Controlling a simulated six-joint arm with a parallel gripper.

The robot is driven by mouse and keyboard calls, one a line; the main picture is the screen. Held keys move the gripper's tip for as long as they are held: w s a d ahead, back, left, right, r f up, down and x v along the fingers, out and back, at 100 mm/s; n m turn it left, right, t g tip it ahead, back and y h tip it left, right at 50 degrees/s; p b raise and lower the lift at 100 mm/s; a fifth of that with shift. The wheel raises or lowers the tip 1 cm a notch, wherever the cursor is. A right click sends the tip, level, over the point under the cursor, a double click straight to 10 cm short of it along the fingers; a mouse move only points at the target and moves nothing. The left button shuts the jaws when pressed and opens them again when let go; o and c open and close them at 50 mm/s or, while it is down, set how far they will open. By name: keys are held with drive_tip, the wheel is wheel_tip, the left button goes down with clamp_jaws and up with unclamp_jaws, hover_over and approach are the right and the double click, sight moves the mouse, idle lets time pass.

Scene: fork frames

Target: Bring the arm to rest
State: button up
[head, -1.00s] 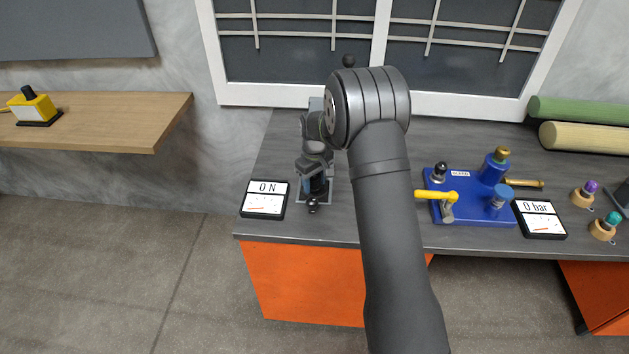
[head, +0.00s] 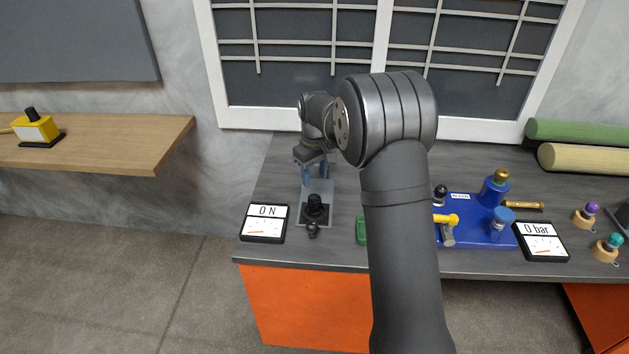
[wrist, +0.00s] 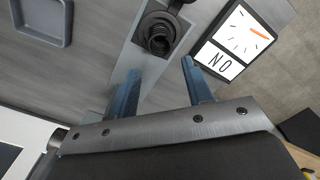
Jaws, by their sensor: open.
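My gripper (head: 315,181) is open above the workbench, with its two blue fingers pointing down over the back part of a grey plate. In the wrist view my gripper (wrist: 160,67) has its fingers spread and nothing between them. A black round fitting (head: 315,207) stands on the front part of the plate (head: 318,188). The fitting also shows in the wrist view (wrist: 158,38), beyond the fingertips and apart from them. My forearm hides part of the bench in the head view.
A display reading 0 N (head: 264,222) lies left of the plate. Right of my forearm are a blue pump-like unit (head: 475,225) with a yellow lever and a 0 bar display (head: 541,241). A green object (head: 361,231) is partly hidden by my forearm. A window (head: 290,60) stands behind.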

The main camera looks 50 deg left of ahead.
sight(315, 199)
drive_tip(key=shift+f, duration=0.1)
wheel_tip(315, 199, down, 12)
drive_tip(key=shift+r, duration=1.85)
drive_tip(key=shift+f, duration=0.15)
